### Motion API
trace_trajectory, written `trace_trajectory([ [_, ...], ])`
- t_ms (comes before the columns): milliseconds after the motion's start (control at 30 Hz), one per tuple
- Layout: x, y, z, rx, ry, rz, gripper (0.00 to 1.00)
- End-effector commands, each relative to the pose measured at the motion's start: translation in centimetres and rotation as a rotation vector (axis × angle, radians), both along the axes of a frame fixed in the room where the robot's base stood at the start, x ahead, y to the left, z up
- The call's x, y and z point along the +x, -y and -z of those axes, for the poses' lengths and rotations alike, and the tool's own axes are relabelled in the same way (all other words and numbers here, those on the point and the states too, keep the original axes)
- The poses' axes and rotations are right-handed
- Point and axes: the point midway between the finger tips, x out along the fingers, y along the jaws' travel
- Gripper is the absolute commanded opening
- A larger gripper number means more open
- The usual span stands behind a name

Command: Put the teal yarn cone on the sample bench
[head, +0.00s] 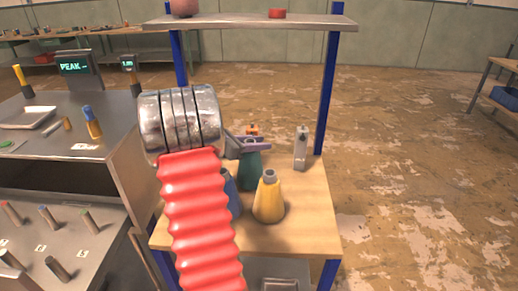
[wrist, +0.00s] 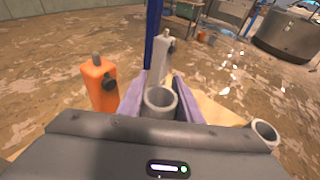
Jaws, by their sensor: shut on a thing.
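The teal yarn cone (head: 250,172) is upright over the wooden shelf board (head: 312,225), behind the yellow cone. My gripper (head: 248,145) is shut on the teal cone's top, with its purple fingers on either side. In the wrist view, my gripper (wrist: 160,100) has the cone's grey hollow tip (wrist: 160,102) between its fingers. I cannot tell whether the cone's base touches the board. No label marks which surface is the sample bench.
A yellow cone (head: 269,200) and a partly hidden blue cone (head: 233,195) stand close in front. An orange bottle (wrist: 101,85) and a grey bottle (wrist: 160,60) stand behind. Blue posts (head: 328,90) carry an upper shelf (head: 245,21). A cluttered metal bench (head: 110,135) is at left.

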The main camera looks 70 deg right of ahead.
Motion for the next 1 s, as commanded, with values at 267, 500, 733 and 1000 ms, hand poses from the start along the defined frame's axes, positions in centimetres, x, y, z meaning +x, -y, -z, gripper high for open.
trace_trajectory([
  [267,0.1,0.0,2.3,-0.003,0.000,-0.002,0.00],
  [500,0.1,0.0,2.3,-0.003,0.000,-0.002,0.00],
  [733,0.1,0.0,2.4,0.000,0.000,-0.002,0.46],
  [1000,0.1,0.0,2.4,-0.001,0.001,-0.003,0.50],
])
